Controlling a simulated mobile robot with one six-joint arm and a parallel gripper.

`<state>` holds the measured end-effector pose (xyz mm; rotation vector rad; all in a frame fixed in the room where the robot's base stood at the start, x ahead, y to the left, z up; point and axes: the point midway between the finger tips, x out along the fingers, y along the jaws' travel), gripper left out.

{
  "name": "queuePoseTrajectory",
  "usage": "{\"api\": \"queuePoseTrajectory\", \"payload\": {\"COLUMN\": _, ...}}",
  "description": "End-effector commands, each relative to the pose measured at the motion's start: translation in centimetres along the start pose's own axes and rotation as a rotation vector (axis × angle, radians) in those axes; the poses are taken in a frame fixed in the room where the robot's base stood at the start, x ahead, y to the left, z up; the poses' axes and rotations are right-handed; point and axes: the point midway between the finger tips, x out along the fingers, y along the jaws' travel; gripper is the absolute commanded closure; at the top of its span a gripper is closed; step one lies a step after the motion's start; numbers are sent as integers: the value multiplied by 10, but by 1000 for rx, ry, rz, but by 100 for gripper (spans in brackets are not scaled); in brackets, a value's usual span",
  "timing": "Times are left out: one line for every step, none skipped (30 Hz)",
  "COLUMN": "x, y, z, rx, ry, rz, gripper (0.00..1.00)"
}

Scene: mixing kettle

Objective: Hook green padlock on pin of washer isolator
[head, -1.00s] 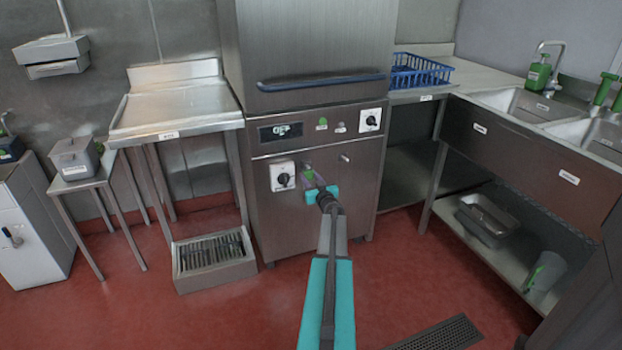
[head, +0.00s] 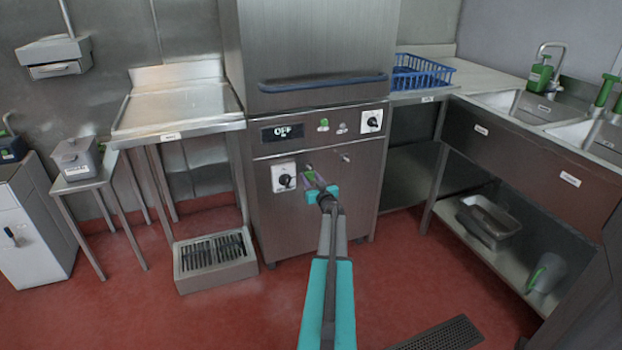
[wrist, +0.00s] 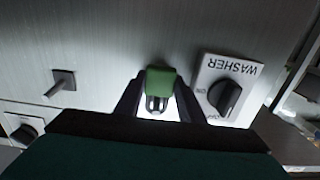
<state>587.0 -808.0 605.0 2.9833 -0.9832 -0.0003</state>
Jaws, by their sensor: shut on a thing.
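The green padlock (wrist: 160,80) is between the two fingers of my gripper (wrist: 158,105), which is shut on it. In the wrist view its shackle shows as a dark loop below the green body. The washer isolator (head: 284,177) is a white plate with a black knob on the machine's front panel. In the wrist view the isolator (wrist: 228,90) appears upside down, just right of the padlock and apart from it. In the head view my gripper (head: 316,186) is right of the isolator. I cannot make out a pin on the isolator.
A metal peg on a square plate (wrist: 62,84) sticks out of the panel, left in the wrist view. A second knob switch (head: 371,120) is higher on the machine. A display (head: 282,132) reads OFF. A floor grate box (head: 214,262) stands at left.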

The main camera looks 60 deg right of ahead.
Motion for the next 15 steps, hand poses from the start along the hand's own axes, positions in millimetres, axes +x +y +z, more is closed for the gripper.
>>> {"api": "queuePoseTrajectory", "payload": {"x": 1, "y": 0, "z": 1, "rx": 0, "ry": 0, "rz": 0, "gripper": 88}}
{"api": "queuePoseTrajectory", "payload": {"x": 1, "y": 0, "z": 1, "rx": 0, "ry": 0, "rz": -1, "gripper": 88}}
{"api": "queuePoseTrajectory", "payload": {"x": 1, "y": 0, "z": 1, "rx": 0, "ry": 0, "rz": -1, "gripper": 88}}
{"api": "queuePoseTrajectory", "payload": {"x": 1, "y": 0, "z": 2, "rx": 0, "ry": 0, "rz": -1, "gripper": 88}}
{"api": "queuePoseTrajectory", "payload": {"x": 1, "y": 0, "z": 2, "rx": 0, "ry": 0, "rz": -1, "gripper": 88}}
{"api": "queuePoseTrajectory", "payload": {"x": 2, "y": 0, "z": 2, "rx": 0, "ry": 0, "rz": -1, "gripper": 88}}
{"api": "queuePoseTrajectory", "payload": {"x": 2, "y": 0, "z": 3, "rx": 0, "ry": 0, "rz": -1, "gripper": 88}}
{"api": "queuePoseTrajectory", "payload": {"x": 2, "y": 0, "z": 3, "rx": 0, "ry": 0, "rz": -1, "gripper": 88}}
{"api": "queuePoseTrajectory", "payload": {"x": 2, "y": 0, "z": 4, "rx": 0, "ry": 0, "rz": -1, "gripper": 88}}
{"api": "queuePoseTrajectory", "payload": {"x": 2, "y": 0, "z": 4, "rx": -1, "ry": 0, "rz": -1, "gripper": 88}}
{"api": "queuePoseTrajectory", "payload": {"x": 2, "y": 0, "z": 4, "rx": -1, "ry": 0, "rz": -1, "gripper": 88}}
{"api": "queuePoseTrajectory", "payload": {"x": 3, "y": 0, "z": 5, "rx": -1, "ry": 0, "rz": -1, "gripper": 88}}
{"api": "queuePoseTrajectory", "payload": {"x": 3, "y": 0, "z": 5, "rx": -1, "ry": 0, "rz": -1, "gripper": 88}}
{"api": "queuePoseTrajectory", "payload": {"x": 3, "y": 0, "z": 6, "rx": -1, "ry": 0, "rz": -1, "gripper": 88}}
{"api": "queuePoseTrajectory", "payload": {"x": 3, "y": 0, "z": 6, "rx": -1, "ry": 0, "rz": -1, "gripper": 88}}
